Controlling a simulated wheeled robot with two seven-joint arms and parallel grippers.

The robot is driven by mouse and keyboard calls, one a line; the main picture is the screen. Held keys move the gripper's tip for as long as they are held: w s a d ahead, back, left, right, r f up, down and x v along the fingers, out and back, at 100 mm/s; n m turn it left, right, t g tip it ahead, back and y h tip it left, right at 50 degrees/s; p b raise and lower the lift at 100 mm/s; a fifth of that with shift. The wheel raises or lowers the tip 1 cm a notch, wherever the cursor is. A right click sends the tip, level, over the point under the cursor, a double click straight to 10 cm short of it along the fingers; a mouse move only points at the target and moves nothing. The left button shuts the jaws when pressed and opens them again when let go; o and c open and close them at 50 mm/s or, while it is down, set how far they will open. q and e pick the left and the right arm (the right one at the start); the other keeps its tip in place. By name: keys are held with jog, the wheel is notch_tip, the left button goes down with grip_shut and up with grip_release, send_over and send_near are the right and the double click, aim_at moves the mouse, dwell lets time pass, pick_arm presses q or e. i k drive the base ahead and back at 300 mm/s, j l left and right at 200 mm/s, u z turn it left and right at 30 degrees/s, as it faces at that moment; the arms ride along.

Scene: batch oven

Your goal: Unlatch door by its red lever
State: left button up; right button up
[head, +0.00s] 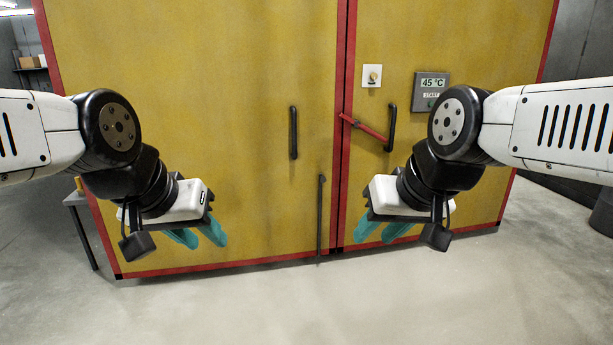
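The red lever (368,130) is on the right yellow door (400,70), close to the seam between the two doors. It slopes down to the right, and its lower end is beside a black vertical handle (390,124). My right gripper (373,240) is below the lever, apart from it, with its teal fingers spread and nothing between them. My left gripper (207,243) is in front of the left yellow door (200,70), also with spread, empty teal fingers. Neither gripper appears to touch the doors.
The left door has a black handle (293,133), and a dark vertical rod (321,215) is by the seam's lower part. A switch plate (372,76) and a display panel (431,83) reading 45 °C are on the right door. The floor (320,300) in front is clear.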

aim_at(355, 124)
jog(key=i+j+z, duration=0.1)
jog(key=i+z, duration=0.15)
jog(key=i, duration=0.15)
jog(key=i+j+z, duration=0.2)
jog(key=i, duration=0.2)
jog(key=i+j+z, duration=0.25)
jog(key=i+u, duration=0.1)
jog(key=i, duration=0.4)
jog(key=i+l, duration=0.2)
jog(key=i, duration=0.25)
jog(key=i+l+u, duration=0.15)
jog(key=i, duration=0.35)
jog(key=i+l+u, duration=0.1)
jog(key=i, duration=0.4)
